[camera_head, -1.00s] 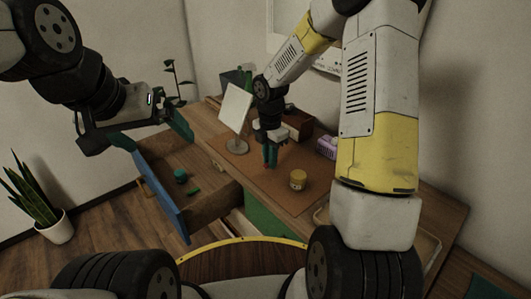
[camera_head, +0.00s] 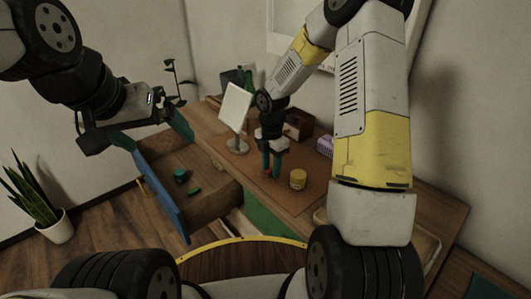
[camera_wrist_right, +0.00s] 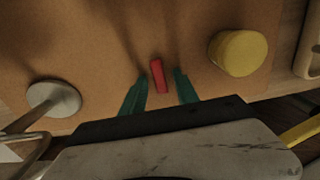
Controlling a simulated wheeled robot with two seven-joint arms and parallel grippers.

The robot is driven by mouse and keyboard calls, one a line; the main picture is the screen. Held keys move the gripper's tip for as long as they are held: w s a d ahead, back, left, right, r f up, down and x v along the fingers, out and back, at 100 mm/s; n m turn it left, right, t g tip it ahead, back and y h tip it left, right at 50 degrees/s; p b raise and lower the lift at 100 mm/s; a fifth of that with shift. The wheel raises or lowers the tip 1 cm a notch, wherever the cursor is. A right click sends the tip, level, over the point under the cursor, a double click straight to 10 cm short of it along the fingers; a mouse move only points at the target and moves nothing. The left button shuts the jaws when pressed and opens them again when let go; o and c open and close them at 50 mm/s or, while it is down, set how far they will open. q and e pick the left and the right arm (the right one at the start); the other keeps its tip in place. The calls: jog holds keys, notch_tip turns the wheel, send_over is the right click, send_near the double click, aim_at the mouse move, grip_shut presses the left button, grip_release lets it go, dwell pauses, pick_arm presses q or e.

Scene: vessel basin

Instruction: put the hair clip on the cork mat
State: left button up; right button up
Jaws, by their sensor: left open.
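A small red bar, which looks like the hair clip (camera_wrist_right: 157,76), lies on the brown cork mat (camera_wrist_right: 90,35) in the right wrist view. In the head view it is only a hint of red at the right fingertips. The cork mat (camera_head: 284,195) covers the desk top there. My right gripper (camera_head: 271,173) points down at the mat, its teal fingers apart on either side of the red bar, with gaps visible in the wrist view. My left gripper (camera_head: 163,143) is open and empty, above the open drawer at the left.
A yellow-lidded jar (camera_head: 298,179) stands just right of my right gripper. A mirror (camera_head: 236,106) on a round base stands to the left. A purple box (camera_head: 325,146) and a wooden box (camera_head: 298,124) are behind. The open drawer (camera_head: 172,207) holds a teal item and a green item.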

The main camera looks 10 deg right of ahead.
aim_at(271, 169)
notch_tip(271, 169, up, 12)
jog(key=s+d+r+m+t+y, duration=0.1)
jog(key=s+r+m+t, duration=0.2)
jog(key=s+r+m, duration=0.5)
jog(key=s+d+r+m+t+y, duration=0.1)
jog(key=s+d+r+m+t, duration=0.1)
jog(key=s+r+m, duration=0.6)
jog(key=s+m+t, duration=0.1)
jog(key=s+m, duration=0.5)
jog(key=m, duration=0.2)
jog(key=shift+d+r, duration=0.15)
jog(key=shift+r, duration=0.25)
